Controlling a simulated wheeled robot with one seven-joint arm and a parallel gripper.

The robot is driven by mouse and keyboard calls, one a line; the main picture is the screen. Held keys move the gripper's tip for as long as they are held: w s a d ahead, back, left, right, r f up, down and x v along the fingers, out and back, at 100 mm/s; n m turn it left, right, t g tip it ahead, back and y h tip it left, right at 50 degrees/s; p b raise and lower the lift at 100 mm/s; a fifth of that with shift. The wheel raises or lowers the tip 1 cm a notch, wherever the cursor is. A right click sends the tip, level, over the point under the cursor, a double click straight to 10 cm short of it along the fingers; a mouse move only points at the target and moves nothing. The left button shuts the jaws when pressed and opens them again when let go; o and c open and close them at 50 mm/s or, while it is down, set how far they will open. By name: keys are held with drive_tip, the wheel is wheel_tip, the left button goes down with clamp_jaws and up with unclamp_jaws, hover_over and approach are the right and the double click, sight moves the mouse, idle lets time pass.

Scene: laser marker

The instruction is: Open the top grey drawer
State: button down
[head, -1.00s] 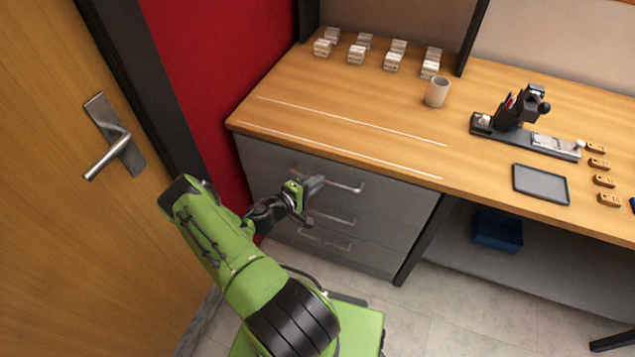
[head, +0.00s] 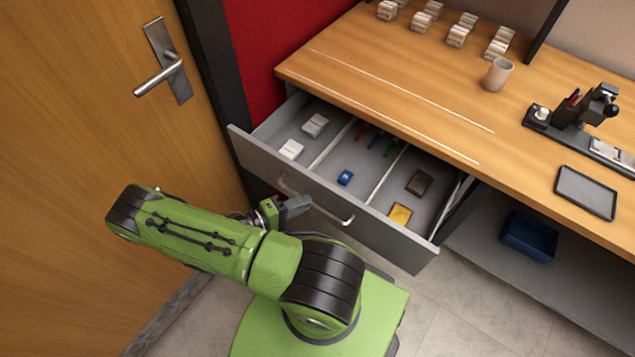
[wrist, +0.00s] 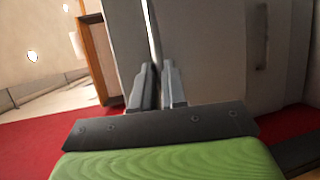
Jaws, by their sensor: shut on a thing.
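The top grey drawer (head: 365,213) stands pulled well out from under the wooden desktop in the head view. Its inside is divided into compartments. My gripper (head: 300,204) is at the drawer front, shut on the bar handle (head: 345,219) near its left part. In the wrist view, the fingers of my gripper (wrist: 158,88) close around the thin handle bar (wrist: 151,30) in front of the grey drawer front.
The drawer holds white boxes (head: 315,125), a blue item (head: 345,177), a yellow item (head: 400,215) and a dark brown one (head: 419,182). A door (head: 90,90) stands at left. A cup (head: 497,74) and a tray (head: 586,192) are on the desktop.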

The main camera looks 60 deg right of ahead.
drive_tip(key=a, duration=0.8)
drive_tip(key=shift+w+b, duration=0.3)
drive_tip(key=shift+w, duration=0.1)
drive_tip(key=shift+a, duration=0.1)
drive_tip(key=c, duration=1.2)
unclamp_jaws()
drive_tip(key=shift+o, duration=0.2)
drive_tip(key=v, duration=1.5)
drive_tip(key=shift+w+a, duration=0.25)
drive_tip(key=shift+a, duration=0.05)
